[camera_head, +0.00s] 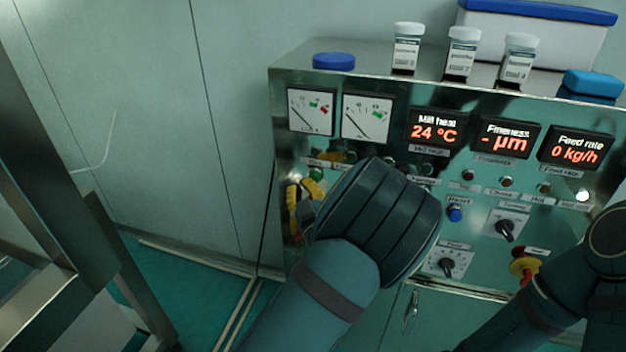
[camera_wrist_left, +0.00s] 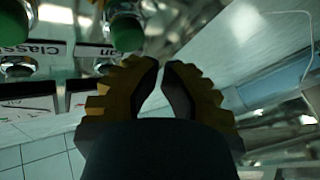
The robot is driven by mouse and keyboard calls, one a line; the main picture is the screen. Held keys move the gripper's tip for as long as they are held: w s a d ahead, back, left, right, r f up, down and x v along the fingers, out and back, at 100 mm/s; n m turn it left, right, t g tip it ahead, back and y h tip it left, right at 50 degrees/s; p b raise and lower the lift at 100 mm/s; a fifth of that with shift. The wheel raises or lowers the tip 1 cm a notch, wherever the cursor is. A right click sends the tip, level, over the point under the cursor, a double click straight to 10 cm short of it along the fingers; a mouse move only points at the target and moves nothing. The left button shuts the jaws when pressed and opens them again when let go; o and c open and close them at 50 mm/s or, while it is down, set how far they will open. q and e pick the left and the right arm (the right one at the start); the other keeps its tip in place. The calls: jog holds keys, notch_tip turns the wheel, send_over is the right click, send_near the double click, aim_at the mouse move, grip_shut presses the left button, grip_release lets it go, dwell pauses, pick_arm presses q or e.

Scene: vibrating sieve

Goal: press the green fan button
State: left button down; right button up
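A green button (camera_head: 316,174) shows on the left part of the metal control panel, just left of my left wrist. In the left wrist view a green button (camera_wrist_left: 126,33) sits at the top, beside a label that seems to read "Fan". A second green button (camera_wrist_left: 12,22) is at the top left corner, near a label starting "Class". My left gripper (camera_wrist_left: 161,66) has yellow ribbed fingers with tips almost together and nothing between them. Its tips appear just beside the nearer green button; contact cannot be told. In the head view its yellow finger (camera_head: 293,205) is partly hidden by my wrist.
The control panel (camera_head: 470,262) carries gauges, red displays, a blue button (camera_head: 455,214), knobs and a red emergency stop (camera_head: 525,268). Jars, a blue lid (camera_head: 333,61) and a box stand on top. My right arm is at the lower right. A metal frame stands left.

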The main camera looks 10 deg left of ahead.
pick_arm(q)
jog(key=shift+w, duration=0.15)
jog(key=shift+w+b, duration=0.3)
jog(key=shift+w, duration=0.5)
dwell(1.1)
jog(key=shift+s, duration=0.1)
jog(key=shift+s+b, duration=0.35)
jog(key=shift+s, duration=0.5)
jog(key=s, duration=0.5)
jog(key=shift+a, duration=0.1)
dwell(0.3)
